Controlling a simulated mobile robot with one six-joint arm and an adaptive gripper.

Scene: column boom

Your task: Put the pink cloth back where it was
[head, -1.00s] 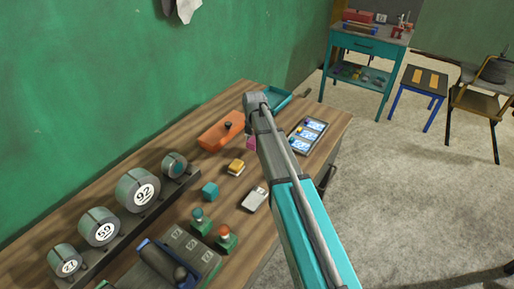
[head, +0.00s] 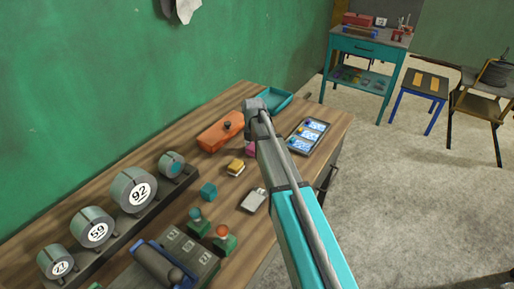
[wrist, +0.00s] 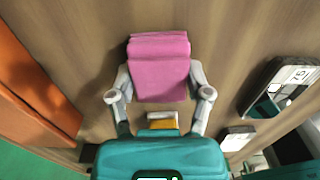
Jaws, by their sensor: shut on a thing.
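The pink cloth (wrist: 160,70), a folded pad, sits between the two grey fingers of my gripper (wrist: 160,90) in the wrist view. The fingers are closed against its left and right sides. In the head view a small part of the pink cloth (head: 250,149) shows just left of my arm, over the wooden bench. My arm hides the gripper there. I cannot tell whether the cloth touches the bench.
An orange box (head: 221,132) with a dark knob is left of the cloth. A yellow-and-white block (head: 235,167) is nearer. Several weights stand on a rack (head: 110,240).

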